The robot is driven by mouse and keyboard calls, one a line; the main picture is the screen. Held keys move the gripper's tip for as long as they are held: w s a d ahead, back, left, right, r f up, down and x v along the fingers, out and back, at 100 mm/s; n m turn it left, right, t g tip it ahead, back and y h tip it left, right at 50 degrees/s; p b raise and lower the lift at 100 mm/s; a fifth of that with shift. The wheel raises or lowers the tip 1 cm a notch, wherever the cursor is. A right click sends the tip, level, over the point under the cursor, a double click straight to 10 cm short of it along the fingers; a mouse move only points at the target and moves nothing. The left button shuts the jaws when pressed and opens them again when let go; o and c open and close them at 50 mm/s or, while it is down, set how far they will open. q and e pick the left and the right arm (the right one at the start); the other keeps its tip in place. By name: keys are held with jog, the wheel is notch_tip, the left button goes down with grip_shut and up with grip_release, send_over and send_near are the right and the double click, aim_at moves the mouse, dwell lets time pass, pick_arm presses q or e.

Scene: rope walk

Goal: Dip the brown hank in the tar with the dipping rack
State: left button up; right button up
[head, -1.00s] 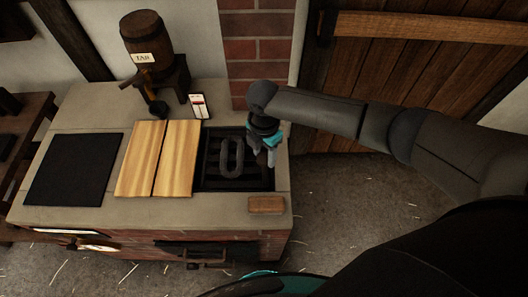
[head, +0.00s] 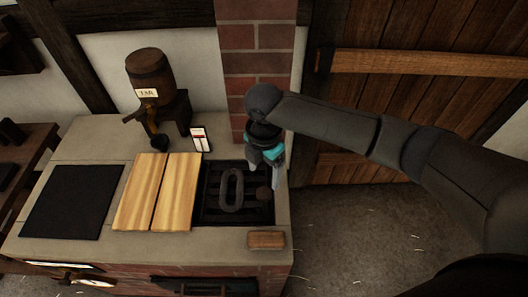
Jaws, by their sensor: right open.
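The dipping rack (head: 209,205), a dark slatted grate, sits in the square opening at the right of the brick-and-stone hearth. A dark looped hank (head: 224,190) lies on it as a long oval; its colour looks dark grey-brown. A round brown knob (head: 264,194) shows at the rack's right side. My right gripper (head: 275,180) is open and empty, at the opening's right edge just beside and above the knob, apart from the hank. Any tar below the slats cannot be told from the dark grate. My left gripper is not in view.
Two pale wooden boards (head: 143,190) lie left of the opening, and a black plate (head: 68,202) lies further left. A barrel labelled TAR (head: 151,72) and a small gauge card (head: 201,139) stand behind. A wooden block (head: 266,240) sits at the front right. A brick pillar (head: 256,60) rises behind.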

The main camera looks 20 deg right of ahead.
notch_tip(320, 180, up, 7)
jog(key=shift+r, duration=0.2)
dwell(0.5)
